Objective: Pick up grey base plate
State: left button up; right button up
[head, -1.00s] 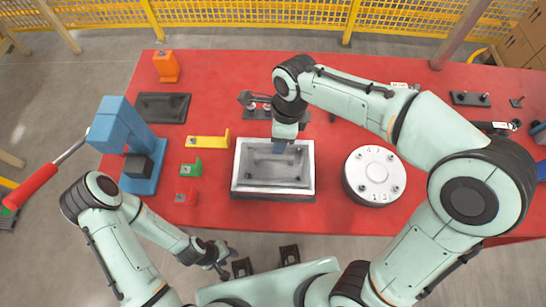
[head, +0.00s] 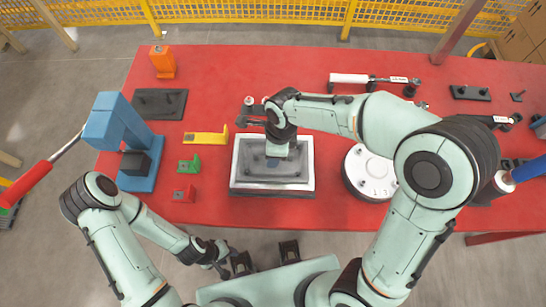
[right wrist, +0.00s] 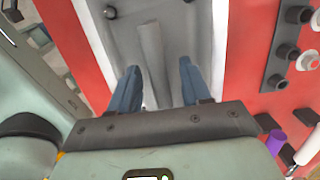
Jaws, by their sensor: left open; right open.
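The grey base plate (head: 255,168) lies in a white rectangular frame (head: 235,188) at the front middle of the red table. It has a raised rib along its middle. My right gripper (head: 275,160) points down over the plate and hides part of it. In the right wrist view my right gripper (right wrist: 158,88) is open, with its two blue fingers on either side of the plate's rib (right wrist: 152,50). I cannot tell whether the fingers touch the plate (right wrist: 188,35). My left gripper (head: 218,255) is open and empty in front of the table.
A round white-topped part (head: 368,172) stands right of the frame. A blue press (head: 112,125) with a red-handled lever stands at the left. A dark plate (head: 160,103), an orange block (head: 162,62), and yellow (head: 205,138), green (head: 190,164) and red (head: 185,194) brackets lie nearby.

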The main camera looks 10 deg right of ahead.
jog(key=shift+f, duration=0.25)
dwell(0.3)
grip_shut()
